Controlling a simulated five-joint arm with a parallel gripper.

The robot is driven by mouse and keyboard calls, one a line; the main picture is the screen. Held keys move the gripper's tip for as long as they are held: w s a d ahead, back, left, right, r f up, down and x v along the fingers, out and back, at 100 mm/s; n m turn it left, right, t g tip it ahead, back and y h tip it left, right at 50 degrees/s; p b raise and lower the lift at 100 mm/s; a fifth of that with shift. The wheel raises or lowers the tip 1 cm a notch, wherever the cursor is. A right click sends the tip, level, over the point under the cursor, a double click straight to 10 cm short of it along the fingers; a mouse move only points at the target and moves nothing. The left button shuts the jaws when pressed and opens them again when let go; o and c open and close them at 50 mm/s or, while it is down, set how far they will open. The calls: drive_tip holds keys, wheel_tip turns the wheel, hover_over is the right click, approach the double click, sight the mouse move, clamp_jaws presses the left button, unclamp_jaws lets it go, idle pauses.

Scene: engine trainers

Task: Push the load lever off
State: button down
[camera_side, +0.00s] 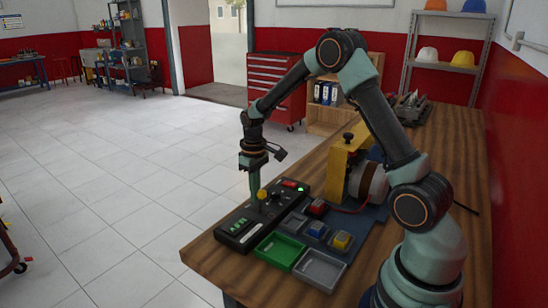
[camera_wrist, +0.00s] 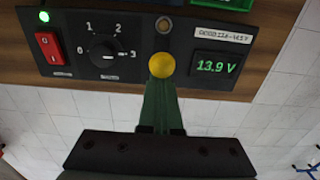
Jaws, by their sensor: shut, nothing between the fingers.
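The black control box (camera_side: 238,232) lies near the left edge of the wooden bench. The load lever's yellow ball knob (camera_wrist: 162,65) shows in the wrist view between the dial and the voltage display, and also in the side view (camera_side: 262,194). The lever's shaft is hidden, so its tilt is unclear. My gripper (camera_wrist: 160,126) is shut and empty, its green fingers pointing at the knob. In the side view my gripper (camera_side: 255,196) reaches down right beside the knob; I cannot tell whether they touch. The display (camera_wrist: 216,66) reads 13.9 V.
A red rocker switch (camera_wrist: 48,48), a lit green lamp (camera_wrist: 44,16) and a dial (camera_wrist: 104,52) share the box. A green tray (camera_side: 279,262), a grey tray (camera_side: 320,285) and the yellow-framed machine (camera_side: 340,165) stand to the right. Open floor lies left.

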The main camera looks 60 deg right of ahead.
drive_tip(key=shift+s, duration=0.2)
drive_tip(key=shift+w, duration=0.25)
drive_tip(key=shift+w+r, duration=0.1)
drive_tip(key=shift+w, duration=0.35)
wheel_tip(320, 180, up, 7)
idle(0.8)
